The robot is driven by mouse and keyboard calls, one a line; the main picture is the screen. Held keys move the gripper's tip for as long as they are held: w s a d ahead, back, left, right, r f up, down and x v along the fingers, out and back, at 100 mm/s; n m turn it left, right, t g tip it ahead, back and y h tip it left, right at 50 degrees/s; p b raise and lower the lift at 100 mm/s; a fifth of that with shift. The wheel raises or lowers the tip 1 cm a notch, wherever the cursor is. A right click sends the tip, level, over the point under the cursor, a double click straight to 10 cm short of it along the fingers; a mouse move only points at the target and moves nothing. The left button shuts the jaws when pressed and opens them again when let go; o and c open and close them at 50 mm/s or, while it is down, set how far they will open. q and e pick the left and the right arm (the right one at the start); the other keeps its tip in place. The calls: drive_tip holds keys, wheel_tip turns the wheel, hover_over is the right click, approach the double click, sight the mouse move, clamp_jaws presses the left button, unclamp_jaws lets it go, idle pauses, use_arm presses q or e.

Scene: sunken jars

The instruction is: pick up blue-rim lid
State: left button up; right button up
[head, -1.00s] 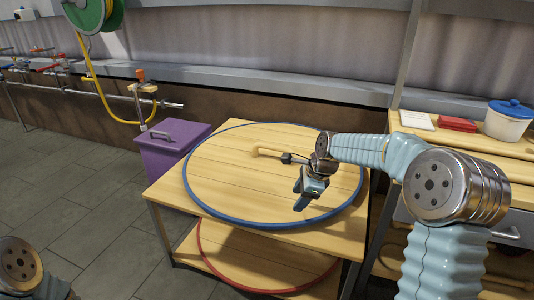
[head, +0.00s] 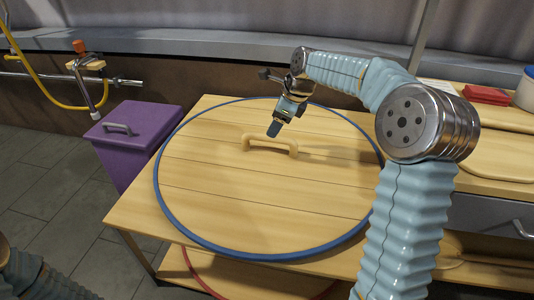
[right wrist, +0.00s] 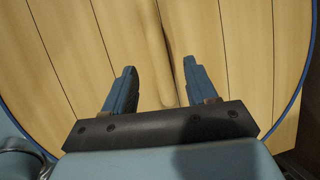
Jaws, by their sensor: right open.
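The blue-rim lid (head: 225,195) is a large round wooden disc with a blue edge, lying flat on the wooden table. A pale wooden bar handle (head: 270,143) stands up at its middle. My right gripper (head: 275,128) is above the lid, close to the handle, with its fingers pointing down. In the right wrist view its two blue fingers (right wrist: 158,78) are apart, and the handle (right wrist: 152,45) shows as a pale bar running between them. I cannot tell how far above the handle they are. My left gripper is out of view.
A red-rimmed disc (head: 205,284) lies on the shelf below. A purple bin (head: 125,150) stands left of the table. A bench with a red item (head: 486,94) and a white pot (head: 526,92) is at the right.

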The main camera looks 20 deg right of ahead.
sight(267, 140)
drive_tip(key=x, duration=0.3)
drive_tip(key=shift+w+f, duration=0.1)
drive_tip(key=shift+f, duration=0.25)
drive_tip(key=b+x, duration=0.1)
drive_tip(key=x, duration=0.4)
drive_tip(key=shift+f+b, duration=0.2)
drive_tip(key=shift+b, duration=0.2)
drive_tip(key=shift+c, duration=0.3)
clamp_jaws()
drive_tip(key=shift+r, duration=0.2)
